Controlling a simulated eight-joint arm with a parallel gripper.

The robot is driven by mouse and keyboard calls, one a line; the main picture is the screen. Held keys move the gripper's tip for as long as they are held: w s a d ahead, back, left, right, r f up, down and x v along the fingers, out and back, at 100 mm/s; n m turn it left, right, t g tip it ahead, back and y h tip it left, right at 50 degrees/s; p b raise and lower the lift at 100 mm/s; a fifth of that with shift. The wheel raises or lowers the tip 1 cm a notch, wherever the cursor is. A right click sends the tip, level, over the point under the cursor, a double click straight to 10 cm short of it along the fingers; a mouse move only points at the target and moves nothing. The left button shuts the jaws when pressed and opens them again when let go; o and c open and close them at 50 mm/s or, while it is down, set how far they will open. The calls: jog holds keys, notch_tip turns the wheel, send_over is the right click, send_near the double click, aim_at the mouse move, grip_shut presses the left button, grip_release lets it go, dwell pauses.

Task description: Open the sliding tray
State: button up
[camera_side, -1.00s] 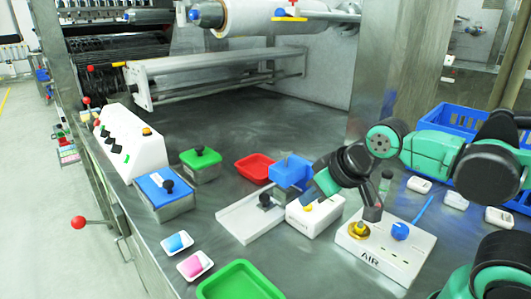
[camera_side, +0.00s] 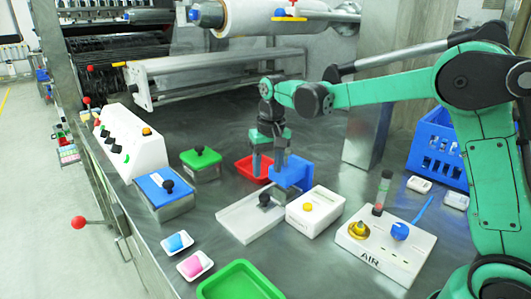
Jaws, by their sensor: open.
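A flat pale tray (camera_side: 238,222) lies on the metal worktop at the middle, with a black knob (camera_side: 264,199) at its back right end. It looks like the sliding tray, but I cannot tell how far it is slid out. A blue block (camera_side: 293,172) stands just behind the knob. My gripper (camera_side: 267,176) points down with two grey fingers apart and nothing visible between them. It shows behind and above the knob, left of the blue block and in front of the red dish. Its exact height is unclear.
A red dish (camera_side: 245,168) sits behind my gripper. A green-lidded box (camera_side: 201,160) and blue-lidded box (camera_side: 160,189), both knobbed, stand left. A white box with a yellow button (camera_side: 318,211) and the AIR panel (camera_side: 384,243) stand right. A green tray (camera_side: 230,284) is in front.

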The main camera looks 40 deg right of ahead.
aim_at(265, 196)
jog(key=shift+m+g, duration=0.4)
jog(key=shift+g, duration=0.2)
jog(key=w+f, duration=0.1)
jog(key=w+d+f, duration=0.1)
jog(key=f, duration=0.1)
jog(key=shift+f, duration=2.85)
grip_shut()
